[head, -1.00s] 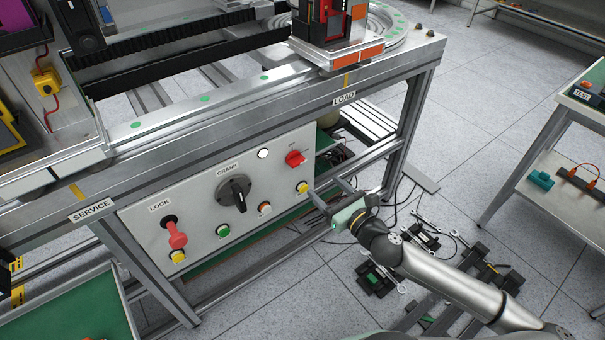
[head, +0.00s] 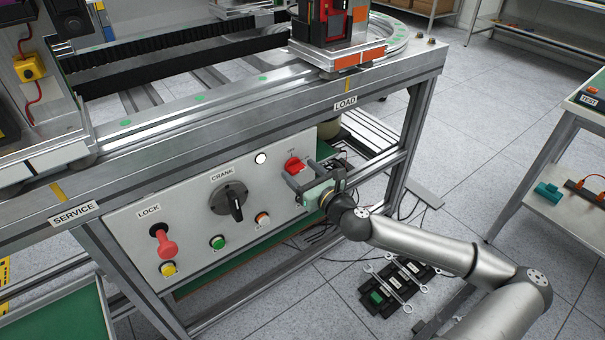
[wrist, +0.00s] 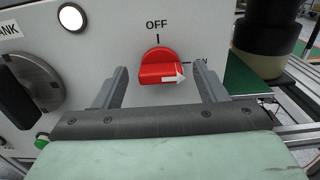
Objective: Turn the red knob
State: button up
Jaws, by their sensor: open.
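The red knob (head: 293,165) is on the white front panel, below and right of the white lamp. In the wrist view the red knob (wrist: 158,68) has a white arrow pointing right, to a mark whose label is partly hidden, with only an "N" showing. "OFF" is printed above the knob. My gripper (head: 297,170) is open and empty in front of the panel. In the wrist view my gripper (wrist: 159,76) has one finger left and one right of the knob, with gaps on both sides. I cannot tell how deep the tips reach around it.
The black crank knob (head: 229,199) is left of the red knob. The panel also carries a red lock handle (head: 166,243), a green button (head: 218,242) and a white lamp (head: 261,158). The metal frame's edge (head: 240,122) overhangs above the panel.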

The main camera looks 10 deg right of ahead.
jog(key=c, duration=1)
jog(key=shift+n, duration=0.3)
jog(key=n+p, duration=0.1)
jog(key=n, duration=0.2)
jog(key=shift+a+n, duration=0.1)
jog(key=shift+n, duration=0.3)
jog(key=n, duration=0.4)
jog(key=shift+s+f+n, duration=0.1)
jog(key=shift+n, duration=0.2)
jog(key=n, duration=0.4)
jog(key=shift+f, duration=0.1)
jog(key=shift+n, duration=2.4)
